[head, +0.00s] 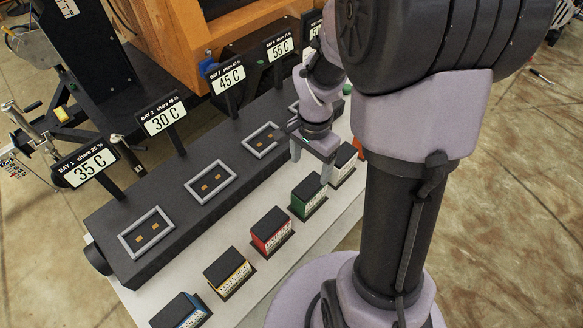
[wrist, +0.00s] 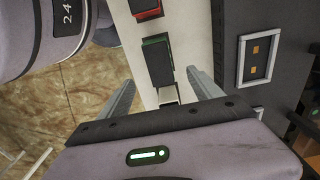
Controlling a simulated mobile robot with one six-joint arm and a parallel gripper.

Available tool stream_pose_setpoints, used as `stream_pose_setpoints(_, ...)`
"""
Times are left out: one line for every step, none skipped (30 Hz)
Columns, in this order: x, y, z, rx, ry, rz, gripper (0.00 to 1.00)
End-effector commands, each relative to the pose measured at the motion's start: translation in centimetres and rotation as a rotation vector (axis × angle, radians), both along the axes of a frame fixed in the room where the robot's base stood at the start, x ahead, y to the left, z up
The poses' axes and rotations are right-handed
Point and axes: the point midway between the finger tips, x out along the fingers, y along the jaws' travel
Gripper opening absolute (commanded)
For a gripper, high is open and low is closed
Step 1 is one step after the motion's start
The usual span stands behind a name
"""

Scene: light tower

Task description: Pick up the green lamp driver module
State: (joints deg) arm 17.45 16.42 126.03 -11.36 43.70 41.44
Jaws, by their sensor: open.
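The green lamp driver module (head: 307,197) is a dark-topped block with green sides and a white label. It stands on the pale shelf in a row of similar modules. In the wrist view the green module (wrist: 158,61) lies just beyond the fingertips, roughly in line with the gap between them. My gripper (head: 311,163) is open and empty, with its fingers pointing down, above and beside the green module in the head view. The wrist view shows the spread fingers of the gripper (wrist: 160,76) with nothing held between them.
The row also holds a red module (head: 271,231), a yellow one (head: 227,271), a blue one (head: 181,311) and a white-labelled one (head: 343,166) close beside the gripper. Behind stands a dark console (head: 160,200) with framed bays and temperature signs.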

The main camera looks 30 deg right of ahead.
Motion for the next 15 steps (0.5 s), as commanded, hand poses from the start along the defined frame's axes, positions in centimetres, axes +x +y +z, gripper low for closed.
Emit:
stream_pose_setpoints(-0.1, 0.0, -2.4, 0.001, 0.003, 0.001, 0.75)
stream_pose_setpoints(-0.1, 0.0, -3.4, 0.001, 0.004, 0.001, 0.75)
stream_pose_setpoints(-0.1, 0.0, -4.5, 0.002, 0.004, 0.002, 0.75)
stream_pose_setpoints(-0.1, 0.1, -5.4, 0.002, 0.004, 0.002, 0.75)
stream_pose_setpoints(-0.1, 0.1, -6.2, 0.002, 0.004, 0.002, 0.75)
stream_pose_setpoints(-0.1, 0.1, -7.0, 0.001, 0.003, 0.002, 0.75)
stream_pose_setpoints(-0.1, 0.0, -7.5, 0.001, 0.003, 0.002, 0.75)
stream_pose_setpoints(-0.1, 0.0, -8.0, 0.001, 0.001, 0.002, 0.75)
stream_pose_setpoints(0.0, 0.0, -8.3, 0.001, 0.001, 0.002, 0.75)
stream_pose_setpoints(0.0, 0.0, -8.5, 0.000, 0.000, 0.002, 0.75)
stream_pose_setpoints(0.0, 0.0, -8.7, 0.000, 0.000, 0.003, 0.75)
stream_pose_setpoints(0.0, 0.0, -9.0, 0.000, -0.001, 0.003, 0.75)
stream_pose_setpoints(0.0, 0.0, -9.3, 0.000, 0.000, 0.003, 0.75)
stream_pose_setpoints(0.0, 0.0, -9.7, 0.000, 0.000, 0.002, 0.75)
stream_pose_setpoints(-0.1, 0.0, -10.4, 0.001, 0.001, 0.002, 0.75)
